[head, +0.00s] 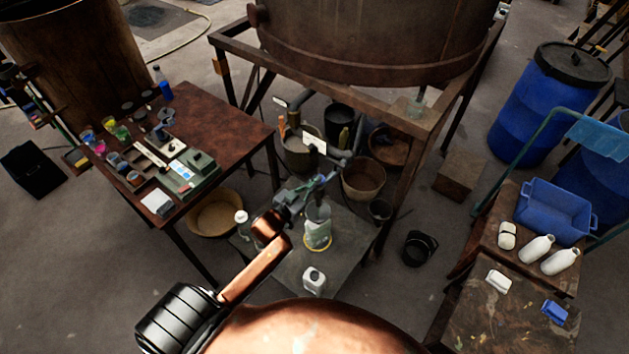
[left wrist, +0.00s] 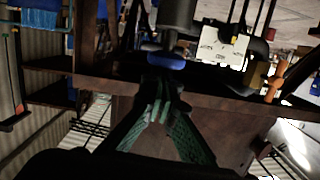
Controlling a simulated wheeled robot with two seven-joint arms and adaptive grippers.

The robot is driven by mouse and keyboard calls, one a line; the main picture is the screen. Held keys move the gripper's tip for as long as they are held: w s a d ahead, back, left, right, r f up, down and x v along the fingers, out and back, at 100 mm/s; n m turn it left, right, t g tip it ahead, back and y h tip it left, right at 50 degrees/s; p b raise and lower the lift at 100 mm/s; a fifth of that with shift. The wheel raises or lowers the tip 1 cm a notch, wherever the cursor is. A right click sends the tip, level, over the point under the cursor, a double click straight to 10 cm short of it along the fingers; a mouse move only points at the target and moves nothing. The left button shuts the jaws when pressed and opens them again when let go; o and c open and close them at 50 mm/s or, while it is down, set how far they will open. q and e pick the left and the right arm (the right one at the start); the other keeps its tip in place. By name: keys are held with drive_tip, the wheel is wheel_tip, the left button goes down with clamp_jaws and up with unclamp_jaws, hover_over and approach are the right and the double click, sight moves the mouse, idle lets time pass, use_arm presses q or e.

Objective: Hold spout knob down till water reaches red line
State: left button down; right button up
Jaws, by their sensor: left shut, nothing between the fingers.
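A clear container (head: 318,238) with a pale label and a yellowish lower edge stands on the low grey table, below my left gripper. I cannot make out a red line or a water level in it. My left gripper (head: 322,183) is shut and empty, beside the pipework under the big vat. In the left wrist view, its green-padded fingers (left wrist: 161,108) are together just below a blue knob (left wrist: 166,61) under a dark cylinder. I cannot tell whether they touch the knob. In the head view the gripper hides most of the spout. My right gripper is not in view.
A large brown vat (head: 370,35) stands on a metal frame above several buckets. A white card (head: 314,144) hangs by the pipes. A white bottle (head: 313,280) stands on the low table (head: 345,262). A cluttered brown table (head: 225,118) is left; a cart with a blue bin (head: 553,212) is right.

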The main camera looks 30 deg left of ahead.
use_arm(q)
drive_tip(key=s+r, duration=0.4)
drive_tip(key=s, duration=0.6)
drive_tip(key=shift+a, duration=0.2)
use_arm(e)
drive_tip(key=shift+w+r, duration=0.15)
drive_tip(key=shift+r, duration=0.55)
